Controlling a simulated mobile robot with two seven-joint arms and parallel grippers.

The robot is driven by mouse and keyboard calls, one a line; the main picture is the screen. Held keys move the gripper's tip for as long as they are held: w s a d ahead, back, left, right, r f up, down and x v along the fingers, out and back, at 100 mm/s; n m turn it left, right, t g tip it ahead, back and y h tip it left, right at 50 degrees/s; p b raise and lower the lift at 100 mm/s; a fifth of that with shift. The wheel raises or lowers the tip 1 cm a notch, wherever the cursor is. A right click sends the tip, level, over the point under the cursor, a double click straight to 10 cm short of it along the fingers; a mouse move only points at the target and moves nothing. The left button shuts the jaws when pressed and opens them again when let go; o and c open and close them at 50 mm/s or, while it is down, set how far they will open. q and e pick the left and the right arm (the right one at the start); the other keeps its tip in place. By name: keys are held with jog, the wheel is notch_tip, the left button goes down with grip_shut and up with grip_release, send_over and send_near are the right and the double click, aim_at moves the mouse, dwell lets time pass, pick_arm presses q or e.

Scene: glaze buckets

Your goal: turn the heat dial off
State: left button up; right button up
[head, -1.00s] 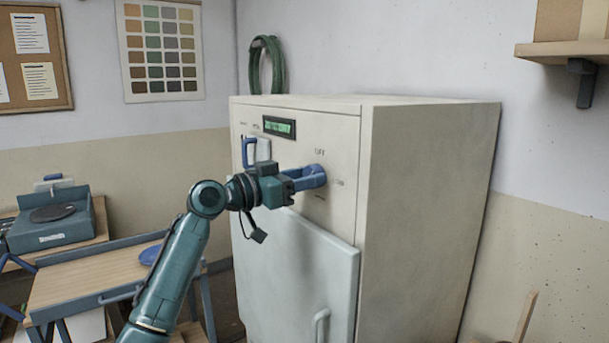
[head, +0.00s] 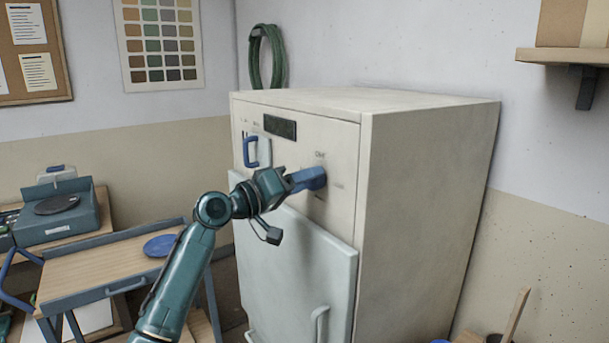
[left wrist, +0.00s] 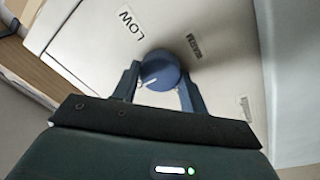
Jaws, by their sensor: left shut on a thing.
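The heat dial (left wrist: 162,66) is a round blue knob with a white mark on the front of the pale cabinet (head: 430,200). In the left wrist view the mark points toward the lower left, and a label reading LOW is printed above left of the knob. In the head view the dial (head: 318,178) is largely covered by the gripper. My left gripper (left wrist: 160,80) is shut on the dial, one blue finger on each side. It also shows in the head view (head: 306,180). The display (head: 280,126) above is dark. My right gripper is not in view.
A blue handle (head: 250,151) sits on the panel left of the dial. The pale cabinet door (head: 295,265) is below. A wooden-topped table (head: 100,265) with a blue disc (head: 160,245) stands at the left. A shelf (head: 570,54) is at the upper right.

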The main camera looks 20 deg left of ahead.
pick_arm(q)
jog(key=shift+f, duration=0.1)
dwell(0.4)
jog(key=o, duration=1)
jog(key=shift+a, duration=0.1)
jog(key=b+v, duration=0.4)
jog(key=v, duration=0.9)
jog(key=shift+s, duration=0.1)
